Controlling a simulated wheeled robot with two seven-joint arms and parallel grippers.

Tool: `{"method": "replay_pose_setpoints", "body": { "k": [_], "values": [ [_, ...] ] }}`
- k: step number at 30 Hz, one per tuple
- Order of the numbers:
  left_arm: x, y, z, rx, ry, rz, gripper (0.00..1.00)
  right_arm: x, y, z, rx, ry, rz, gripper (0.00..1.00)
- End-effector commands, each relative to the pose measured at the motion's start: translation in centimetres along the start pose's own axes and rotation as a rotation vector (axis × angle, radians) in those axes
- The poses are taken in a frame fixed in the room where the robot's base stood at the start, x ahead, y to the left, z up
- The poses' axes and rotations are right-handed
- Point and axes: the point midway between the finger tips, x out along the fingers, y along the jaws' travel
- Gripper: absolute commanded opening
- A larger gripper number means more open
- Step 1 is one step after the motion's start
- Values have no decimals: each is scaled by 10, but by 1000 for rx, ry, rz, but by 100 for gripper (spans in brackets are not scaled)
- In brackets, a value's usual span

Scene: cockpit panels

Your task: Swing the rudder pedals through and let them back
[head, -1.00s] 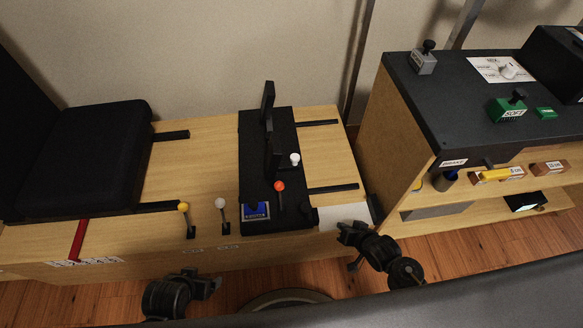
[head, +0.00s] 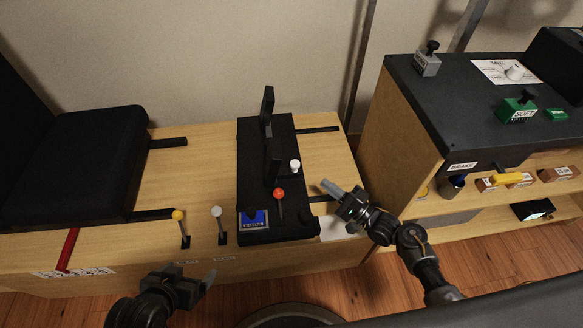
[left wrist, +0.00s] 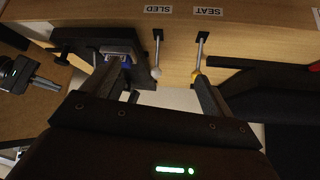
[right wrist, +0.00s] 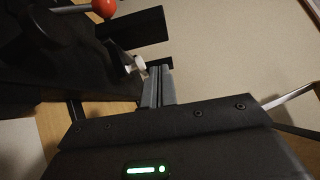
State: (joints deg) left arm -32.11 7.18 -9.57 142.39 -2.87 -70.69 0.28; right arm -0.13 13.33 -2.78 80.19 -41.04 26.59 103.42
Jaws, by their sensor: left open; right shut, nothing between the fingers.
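Two black upright plates, which look like the rudder pedals, stand on the black pedal box: the far one (head: 268,108) and the near one (head: 274,160). My right gripper (head: 330,188) is shut and empty, to the right of the near plate and apart from it. In the right wrist view its closed fingers (right wrist: 160,78) point towards a white knob (right wrist: 138,62) and a dark plate (right wrist: 135,28); contact cannot be told. My left gripper (head: 205,284) is open and empty in front of the bench, below the box.
A red-knobbed lever (head: 278,194) and a blue-labelled block (head: 254,220) are on the box. Yellow (head: 178,215) and white (head: 216,212) levers stand left of it, labelled SEAT and SLED in the left wrist view. A black seat (head: 80,165) is left; a dark-topped console (head: 460,110) is right.

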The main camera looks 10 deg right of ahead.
Motion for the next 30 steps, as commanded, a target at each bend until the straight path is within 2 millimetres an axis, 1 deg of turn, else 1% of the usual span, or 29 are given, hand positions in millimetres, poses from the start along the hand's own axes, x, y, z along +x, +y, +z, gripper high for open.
{"method": "replay_pose_setpoints", "body": {
  "k": [5, 9, 15, 18, 21, 25, 30],
  "values": [
    [4, 6, -13, 14, 78, 13, 87, 28, 0, 0, -2, -1, -3, 0],
    [5, 13, -30, 29, 179, 30, 87, 58, 1, 0, -2, 0, -4, 0],
    [3, 26, -56, 51, 333, 61, 87, 97, 1, 0, -3, 1, -2, 0],
    [1, 27, -59, 52, 347, 64, 87, 107, 0, 13, -1, -1, -1, 0],
    [0, 28, -62, 54, 362, 67, 87, 114, 0, 20, -2, 2, 0, 0],
    [0, 29, -64, 55, 373, 69, 87, 120, 0, 26, -3, 1, 1, 0],
    [0, 29, -64, 56, 378, 70, 87, 122, 0, 28, -3, 1, 1, 0]
  ]
}}
